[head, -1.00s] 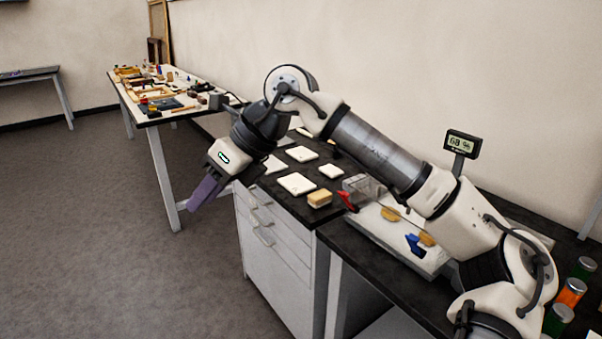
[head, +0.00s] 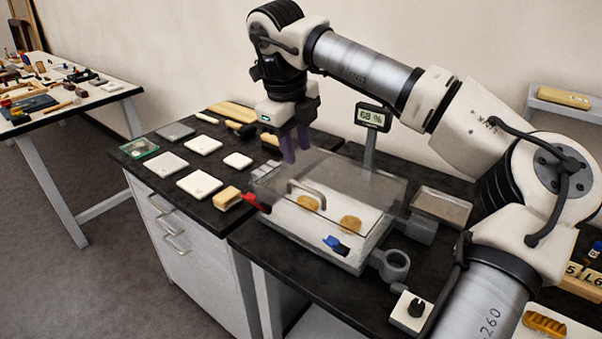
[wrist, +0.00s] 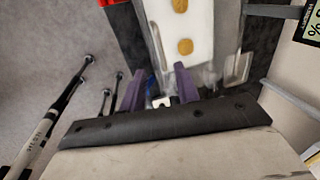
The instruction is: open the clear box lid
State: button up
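The clear box (head: 385,185) stands on the dark bench in the head view. Its transparent lid looks closed, with a curved handle (head: 306,189) on top. Two tan fragments (head: 350,223) lie on a white surface inside; they also show in the wrist view (wrist: 185,46). A red part (head: 256,202) is at the box's left side and a blue part (head: 336,245) at its front. My gripper (head: 295,158) points down near the box's far left edge, apart from the handle. Its purple fingers are spread and empty in the wrist view (wrist: 158,80). Contact with the lid is unclear.
A display on a post (head: 373,117) stands behind the box. White tiles (head: 199,184) and a tan block (head: 227,198) lie to the left. A shallow metal tray (head: 441,206) and a grey ring holder (head: 392,265) are at the right. A cluttered table (head: 100,92) stands far left.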

aim_at(302, 185)
jog(key=f, duration=0.3)
jog(key=w+f+p, duration=0.1)
jog(key=f, duration=0.2)
jog(key=d+f, duration=0.1)
jog(key=f, duration=0.1)
jog(key=shift+w+f, duration=0.25)
jog(key=shift+f, duration=0.15)
grip_shut()
